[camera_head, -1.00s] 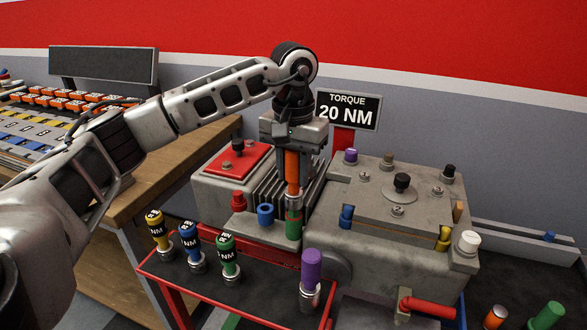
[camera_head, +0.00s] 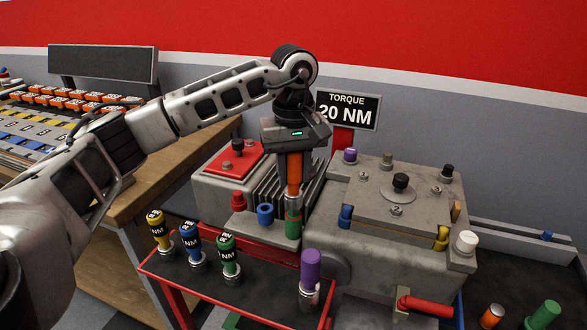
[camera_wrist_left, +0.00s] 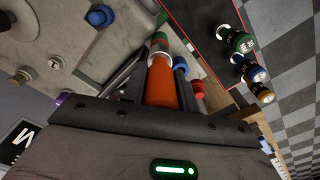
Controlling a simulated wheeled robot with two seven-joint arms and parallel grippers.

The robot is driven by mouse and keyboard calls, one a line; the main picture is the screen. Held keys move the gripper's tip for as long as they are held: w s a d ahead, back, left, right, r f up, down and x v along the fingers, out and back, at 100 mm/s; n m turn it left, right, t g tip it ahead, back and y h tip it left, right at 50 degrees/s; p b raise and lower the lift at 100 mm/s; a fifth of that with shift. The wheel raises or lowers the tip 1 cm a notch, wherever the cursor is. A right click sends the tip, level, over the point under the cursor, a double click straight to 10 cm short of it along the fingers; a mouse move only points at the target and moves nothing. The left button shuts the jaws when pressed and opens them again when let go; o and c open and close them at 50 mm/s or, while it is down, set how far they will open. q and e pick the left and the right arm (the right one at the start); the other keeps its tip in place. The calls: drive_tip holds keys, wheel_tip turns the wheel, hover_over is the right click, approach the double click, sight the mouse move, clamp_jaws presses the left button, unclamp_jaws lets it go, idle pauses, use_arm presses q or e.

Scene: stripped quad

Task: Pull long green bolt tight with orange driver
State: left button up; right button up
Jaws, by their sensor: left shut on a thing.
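My left gripper (camera_head: 294,160) points down and is shut on the orange driver (camera_head: 294,175), which stands upright. The driver's metal lower end sits on top of the long green bolt (camera_head: 293,226), on the front ledge of the grey machine. In the left wrist view the orange driver (camera_wrist_left: 160,82) shows between the fingers, with the green bolt (camera_wrist_left: 160,38) in line beyond its metal end. The exact contact between driver and bolt is too small to tell. My right gripper is not in view.
Red (camera_head: 238,200) and blue (camera_head: 265,214) bolts stand left of the green bolt. A red-edged tray (camera_head: 190,289) in front holds yellow, blue, green and purple drivers. The grey machine block (camera_head: 350,245) is close on the right. A sign (camera_head: 347,109) reading 20 NM stands behind.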

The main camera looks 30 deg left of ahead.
use_arm(q)
drive_tip(key=shift+f, duration=0.1)
idle(0.7)
drive_tip(key=shift+f+b, duration=1)
drive_tip(key=shift+f, duration=0.3)
drive_tip(key=shift+r, duration=0.1)
drive_tip(key=shift+m, duration=1.2)
drive_tip(key=shift+m, duration=1.1)
drive_tip(key=shift+m, duration=1.2)
